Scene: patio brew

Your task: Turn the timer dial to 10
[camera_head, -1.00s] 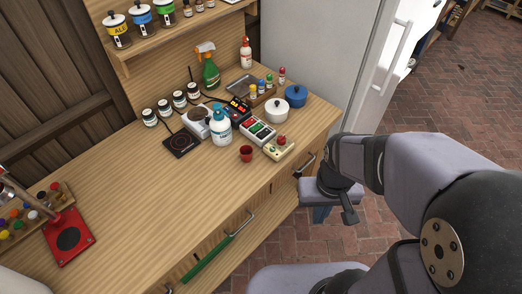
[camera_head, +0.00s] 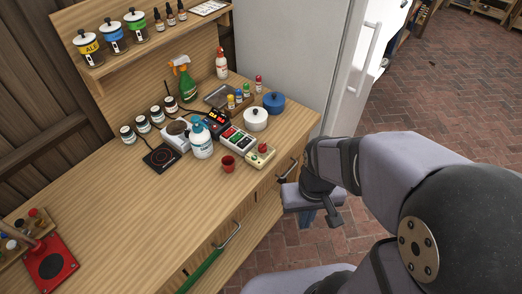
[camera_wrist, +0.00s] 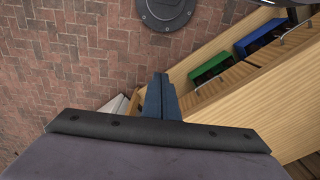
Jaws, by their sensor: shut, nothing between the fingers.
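A beige box with a red knob (camera_head: 261,152) sits near the front right edge of the wooden counter. A black device with red lit digits (camera_head: 217,119) stands farther back. I cannot tell which of them carries the timer dial, and no dial numbers are readable. My gripper (camera_head: 307,219) hangs off the counter's front right side, below and to the right of the beige box, touching nothing. In the wrist view its blue fingers (camera_wrist: 161,97) are together and empty, above the brick floor beside the counter.
A red cup (camera_head: 228,164), a white bottle (camera_head: 202,142), a switch panel (camera_head: 237,139), a white pot (camera_head: 255,120) and a blue pot (camera_head: 274,103) crowd around the beige box. The counter's left middle is clear.

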